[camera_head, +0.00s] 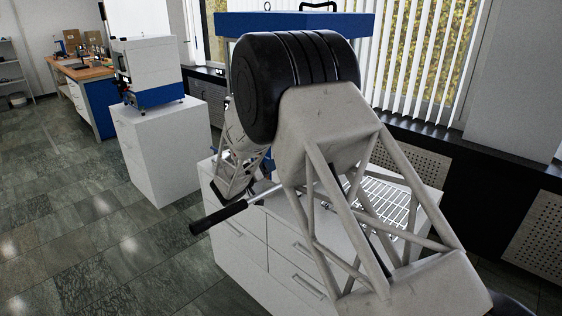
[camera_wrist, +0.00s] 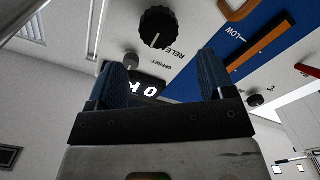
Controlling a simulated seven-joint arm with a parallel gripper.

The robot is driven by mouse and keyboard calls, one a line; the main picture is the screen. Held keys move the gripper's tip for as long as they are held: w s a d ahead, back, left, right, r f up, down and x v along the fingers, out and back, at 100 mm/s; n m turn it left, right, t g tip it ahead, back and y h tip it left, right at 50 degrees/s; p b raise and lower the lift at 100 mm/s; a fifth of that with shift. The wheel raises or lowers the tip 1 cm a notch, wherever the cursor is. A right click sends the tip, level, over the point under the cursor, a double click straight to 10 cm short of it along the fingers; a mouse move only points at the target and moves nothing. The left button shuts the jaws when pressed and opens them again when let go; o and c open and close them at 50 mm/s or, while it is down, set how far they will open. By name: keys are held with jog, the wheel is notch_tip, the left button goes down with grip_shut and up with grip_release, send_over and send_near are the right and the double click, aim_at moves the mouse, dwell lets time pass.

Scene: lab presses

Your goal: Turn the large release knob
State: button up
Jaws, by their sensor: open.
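The large release knob (camera_wrist: 157,27) is black and ribbed, with a white pointer mark and the partly visible label "RELE". It is on the press's white and blue front panel, at the top of the wrist view. My gripper (camera_wrist: 162,68) is open, its two blue fingers apart with nothing between them. The knob appears just beyond the fingertips, near the middle of the gap, and apart from them. In the head view the press (camera_head: 295,24) shows mainly its blue top; my arm hides the knob and gripper.
A smaller black knob (camera_wrist: 131,60) marked OFFSET and a dark display (camera_wrist: 148,88) are near the fingers. Another dark knob (camera_wrist: 255,101) is to the right. A long lever with a black grip (camera_head: 219,215) sticks out left of the press. A second machine (camera_head: 148,72) stands farther left.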

jog(key=shift+x, duration=3.9)
jog(key=shift+c, duration=0.3)
jog(key=c, duration=0.9)
jog(key=shift+o, duration=0.2)
